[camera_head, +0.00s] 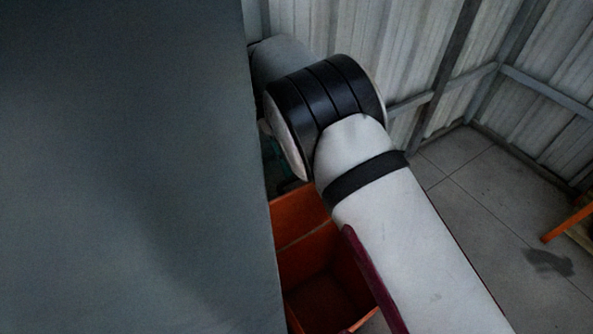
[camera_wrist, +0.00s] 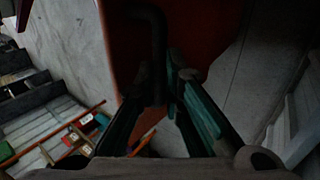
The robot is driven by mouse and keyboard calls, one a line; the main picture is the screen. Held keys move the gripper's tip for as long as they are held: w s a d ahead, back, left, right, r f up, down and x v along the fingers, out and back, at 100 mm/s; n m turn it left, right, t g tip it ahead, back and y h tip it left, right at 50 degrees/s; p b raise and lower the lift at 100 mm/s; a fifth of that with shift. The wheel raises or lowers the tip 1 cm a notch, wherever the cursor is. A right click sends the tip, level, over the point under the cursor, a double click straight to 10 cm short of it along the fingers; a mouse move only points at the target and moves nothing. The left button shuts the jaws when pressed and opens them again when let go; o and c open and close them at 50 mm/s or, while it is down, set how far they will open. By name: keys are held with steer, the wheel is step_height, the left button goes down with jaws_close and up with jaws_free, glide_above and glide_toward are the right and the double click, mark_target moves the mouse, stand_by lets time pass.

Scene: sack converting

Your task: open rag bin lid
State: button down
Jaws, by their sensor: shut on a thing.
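The orange bin (camera_head: 318,262) stands low in the middle of the head view, and part of its inside shows. In the wrist view an orange-red panel (camera_wrist: 190,25) carries a dark bent handle bar (camera_wrist: 158,45); it looks like the lid. My gripper (camera_wrist: 160,88), with green-sided fingers, is shut on that handle. In the head view only a bit of green of my gripper shows between my arm and a large grey surface. That surface hides the left part of the bin, so I cannot tell the lid's angle from there.
The large grey surface (camera_head: 130,170) fills the left of the head view. Corrugated walls (camera_head: 400,40) stand behind. Open concrete floor (camera_head: 480,190) lies at right, with an orange-edged object (camera_head: 568,222) at the edge. The wrist view shows small coloured items (camera_wrist: 82,135) at lower left.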

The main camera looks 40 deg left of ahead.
steer(key=shift+s+a+f+h+b, duration=0.1)
steer(key=shift+a+f+h+b, duration=0.1)
steer(key=shift+f, duration=0.55)
steer(key=shift+a+f+h+b, duration=0.1)
steer(key=shift+a+f, duration=0.05)
steer(key=shift+f, duration=0.55)
steer(key=c, duration=1.5)
jaws_free()
steer(key=shift+a, duration=0.1)
steer(key=shift+r, duration=0.1)
steer(key=shift+c, duration=0.2)
